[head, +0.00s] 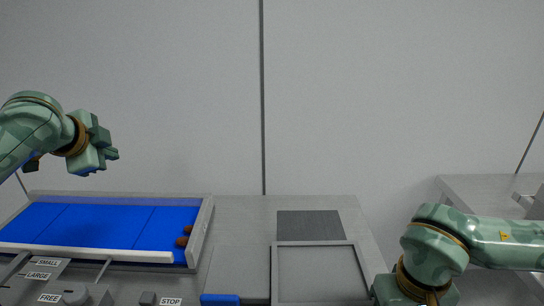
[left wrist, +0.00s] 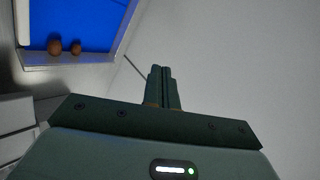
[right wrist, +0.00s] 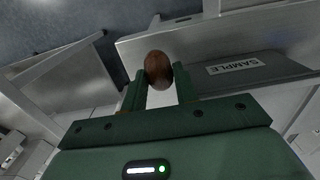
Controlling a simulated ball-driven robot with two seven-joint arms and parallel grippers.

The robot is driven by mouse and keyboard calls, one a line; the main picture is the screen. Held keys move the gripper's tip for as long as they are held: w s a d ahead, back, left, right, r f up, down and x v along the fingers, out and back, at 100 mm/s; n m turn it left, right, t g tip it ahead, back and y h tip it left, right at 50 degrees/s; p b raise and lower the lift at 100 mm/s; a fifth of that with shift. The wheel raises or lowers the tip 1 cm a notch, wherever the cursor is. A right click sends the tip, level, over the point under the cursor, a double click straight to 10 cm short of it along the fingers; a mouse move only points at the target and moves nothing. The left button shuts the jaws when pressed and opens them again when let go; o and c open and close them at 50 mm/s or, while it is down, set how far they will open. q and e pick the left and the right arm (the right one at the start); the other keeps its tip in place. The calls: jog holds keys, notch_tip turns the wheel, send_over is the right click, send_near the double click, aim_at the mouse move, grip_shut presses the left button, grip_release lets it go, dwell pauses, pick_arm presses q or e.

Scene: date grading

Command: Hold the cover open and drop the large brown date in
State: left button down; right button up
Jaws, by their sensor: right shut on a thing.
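A brown date (right wrist: 158,70) is between the fingertips of my right gripper (right wrist: 160,82), which is shut on it. It is held in front of a grey panel edge with a SAMPLE label (right wrist: 233,66) in the right wrist view. In the head view my right fingertips and this date are out of sight below the frame. My left gripper (head: 112,154) is raised above the blue belt at the left. Its fingers (left wrist: 163,74) are together and empty. I cannot tell which grey panel is the cover, nor whether it is open.
Two brown dates (head: 185,235) lie at the right end of the blue belt (head: 100,222). A grey framed panel (head: 318,272) and a dark square (head: 310,225) are on the bench. A blue piece (head: 220,299) and SMALL, LARGE, FREE and STOP labels are at the front.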

pick_arm(q)
jog(key=s+d+f+m+g+h, duration=0.1)
jog(key=s+d+m+g+h, duration=0.1)
jog(key=s+d+m, duration=0.65)
jog(key=s+d+f+m+g+h, duration=0.1)
jog(key=s+d+m+g, duration=0.15)
jog(key=d, duration=1.15)
jog(key=s+d+f+m+g+y, duration=0.1)
jog(key=s+f+m, duration=0.2)
jog(key=s+m, duration=0.35)
jog(key=s+d+f+m+g+y, duration=0.15)
jog(key=s+f+m, duration=0.25)
jog(key=s, duration=0.5)
jog(key=x, duration=0.9)
jog(key=shift+w, duration=0.1)
